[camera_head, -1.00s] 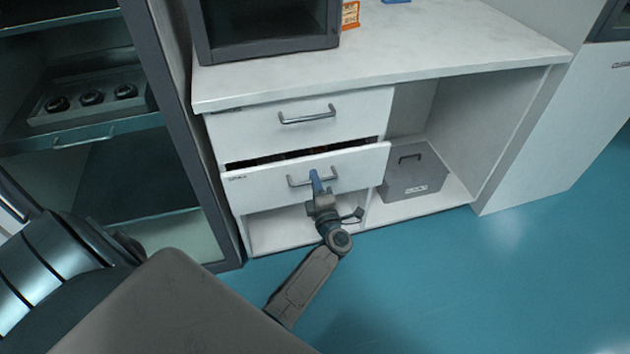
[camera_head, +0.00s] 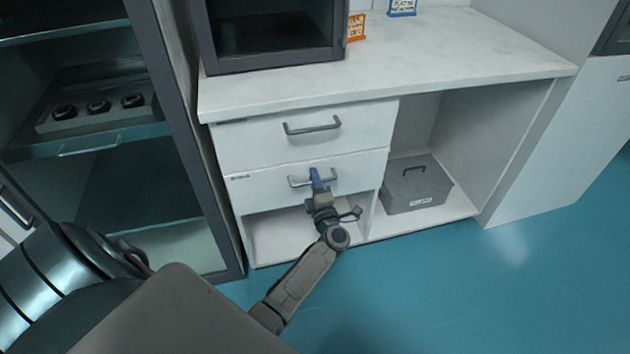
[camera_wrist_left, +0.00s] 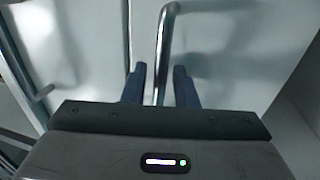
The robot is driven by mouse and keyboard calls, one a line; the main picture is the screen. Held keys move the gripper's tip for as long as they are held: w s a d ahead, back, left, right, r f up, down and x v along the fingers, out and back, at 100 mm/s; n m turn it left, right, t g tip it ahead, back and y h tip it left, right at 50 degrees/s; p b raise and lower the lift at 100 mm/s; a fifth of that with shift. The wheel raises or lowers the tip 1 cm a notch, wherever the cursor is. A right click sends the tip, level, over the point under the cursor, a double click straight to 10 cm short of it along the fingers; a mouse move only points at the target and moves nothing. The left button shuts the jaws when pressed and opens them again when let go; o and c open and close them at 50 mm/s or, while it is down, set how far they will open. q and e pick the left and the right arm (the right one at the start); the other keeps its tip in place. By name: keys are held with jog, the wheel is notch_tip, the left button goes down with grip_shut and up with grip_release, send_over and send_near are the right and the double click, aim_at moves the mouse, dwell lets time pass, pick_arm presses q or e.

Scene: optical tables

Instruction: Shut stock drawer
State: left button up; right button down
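The stock drawer (camera_head: 260,190) is the lower white drawer under the worktop. Its front now looks flush with the cabinet, and no gap shows above it. Its bar handle (camera_head: 298,182) is at the middle of the front. My left gripper (camera_head: 317,178) is at this handle, with its blue fingers reaching it from below. In the left wrist view the two fingers (camera_wrist_left: 160,85) are apart, one on each side of the handle bar (camera_wrist_left: 164,50), without clamping it. My right gripper is not in view.
An upper drawer (camera_head: 255,140) with its own handle is shut above. A grey lidded box (camera_head: 415,185) stands in the open bay to the right. A dark-framed cabinet (camera_head: 185,140) stands at the left. The blue floor (camera_head: 480,290) in front is clear.

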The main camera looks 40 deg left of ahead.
pick_arm(q)
jog(key=v, duration=1.1)
jog(key=shift+w+f, duration=0.1)
